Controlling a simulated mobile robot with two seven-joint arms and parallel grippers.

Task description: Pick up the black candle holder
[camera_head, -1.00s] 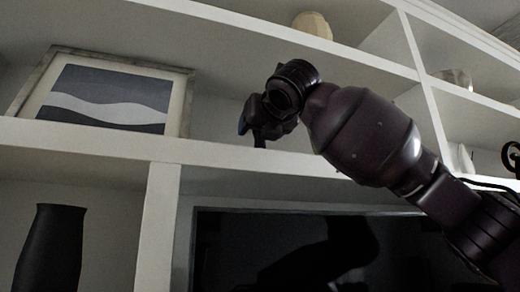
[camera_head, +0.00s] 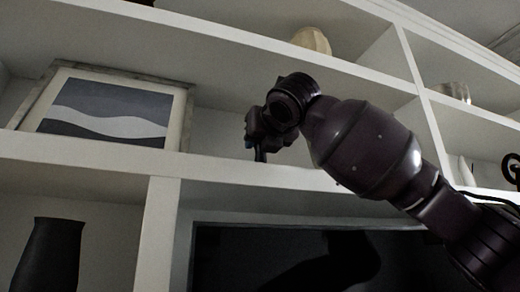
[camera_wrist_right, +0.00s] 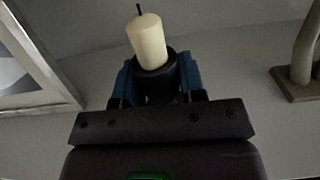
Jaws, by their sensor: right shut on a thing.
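The black candle holder (camera_wrist_right: 155,76) shows in the right wrist view, with a cream candle (camera_wrist_right: 147,40) standing in its cup, tilted in the picture. My right gripper (camera_wrist_right: 160,80) is shut on the holder, with a blue-lined finger on either side of its cup. In the head view my right gripper (camera_head: 258,145) is at the shelf with the framed picture, and a thin dark stem shows just below it. The rest of the holder is hidden behind my wrist and fingers there. My left gripper is not in view.
A framed picture (camera_head: 108,113) leans at the left on the same shelf (camera_head: 90,150). A beige vase (camera_head: 312,40) stands on the shelf above. A black vase (camera_head: 50,255) is below left. An object with a square dark base (camera_wrist_right: 297,84) is at the right in the wrist view.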

